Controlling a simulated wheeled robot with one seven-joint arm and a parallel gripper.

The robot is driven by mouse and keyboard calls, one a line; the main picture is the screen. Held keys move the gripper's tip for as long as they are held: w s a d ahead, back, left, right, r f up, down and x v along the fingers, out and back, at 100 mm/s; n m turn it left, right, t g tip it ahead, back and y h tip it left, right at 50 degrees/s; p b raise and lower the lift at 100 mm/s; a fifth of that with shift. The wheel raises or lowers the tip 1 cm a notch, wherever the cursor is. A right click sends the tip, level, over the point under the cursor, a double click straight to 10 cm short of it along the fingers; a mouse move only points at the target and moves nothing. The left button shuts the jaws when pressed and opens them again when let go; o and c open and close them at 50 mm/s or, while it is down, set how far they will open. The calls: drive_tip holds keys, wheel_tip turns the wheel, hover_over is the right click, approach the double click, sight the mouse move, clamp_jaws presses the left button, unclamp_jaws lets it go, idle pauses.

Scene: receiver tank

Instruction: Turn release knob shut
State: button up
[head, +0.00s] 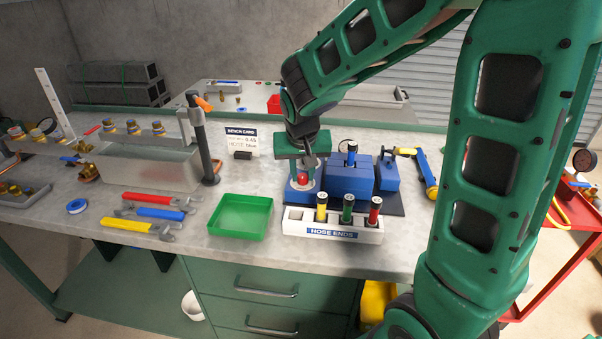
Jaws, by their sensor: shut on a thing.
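My gripper (304,172) points down over the workbench. Its fingers are shut on a small red knob (303,179), which I take to be the release knob. The knob sits on top of a pale round fitting at the left end of the blue receiver assembly. My fingers and wrist hide part of the knob, and its turned angle cannot be told.
A white rack (333,234) marked "HOSE ENDS" holds yellow, green and red hose ends in front of my gripper. A green tray (240,217) lies to the left.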

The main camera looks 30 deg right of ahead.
drive_tip(key=shift+w+r, duration=0.1)
drive_tip(key=shift+w, duration=0.05)
drive_tip(key=o, duration=1)
drive_tip(key=shift+o, duration=0.2)
drive_tip(key=v, duration=1)
drive_tip(key=shift+r, duration=0.3)
drive_tip(key=shift+s, duration=0.25)
